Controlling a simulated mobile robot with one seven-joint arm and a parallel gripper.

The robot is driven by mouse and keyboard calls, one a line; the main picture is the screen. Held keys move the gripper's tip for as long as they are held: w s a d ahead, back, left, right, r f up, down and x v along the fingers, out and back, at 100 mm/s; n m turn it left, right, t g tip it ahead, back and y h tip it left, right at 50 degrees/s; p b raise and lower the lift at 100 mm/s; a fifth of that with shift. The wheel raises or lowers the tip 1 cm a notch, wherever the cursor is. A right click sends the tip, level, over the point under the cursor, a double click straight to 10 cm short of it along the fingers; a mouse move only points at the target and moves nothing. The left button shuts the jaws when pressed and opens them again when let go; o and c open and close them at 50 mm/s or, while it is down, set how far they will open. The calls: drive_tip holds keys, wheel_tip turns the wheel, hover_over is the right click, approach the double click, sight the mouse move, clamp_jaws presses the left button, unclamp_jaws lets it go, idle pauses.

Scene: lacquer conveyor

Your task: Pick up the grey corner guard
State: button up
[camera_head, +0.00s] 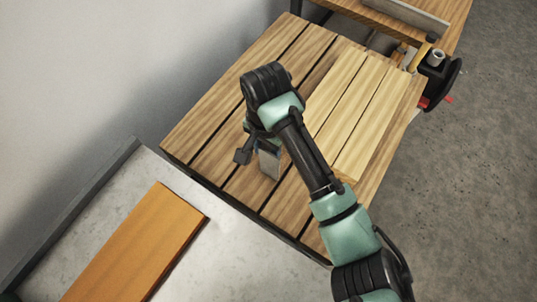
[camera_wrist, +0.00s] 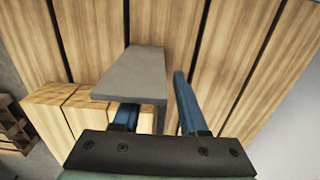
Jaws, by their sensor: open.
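The grey corner guard (camera_wrist: 133,74) is at the upper middle of the wrist view, a flat grey face with a narrow side wall along its right and lower edge. In the head view the guard (camera_head: 269,165) shows as a small pale grey piece on the slatted wooden table, below the end of my arm. My gripper (camera_wrist: 158,90) is open. Its left blue finger is partly hidden behind the guard, and its right blue finger stands to the right of the guard's side wall with a gap. Whether the left finger touches the guard I cannot tell.
Pale wooden boards (camera_head: 355,110) lie on the right part of the slatted table (camera_head: 208,125). A vise-like tool (camera_head: 436,75) is at the table's right edge. An orange-brown board (camera_head: 137,243) lies on a grey surface at lower left. The table's left part is clear.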

drive_tip(key=shift+f, duration=0.25)
clamp_jaws()
idle(0.3)
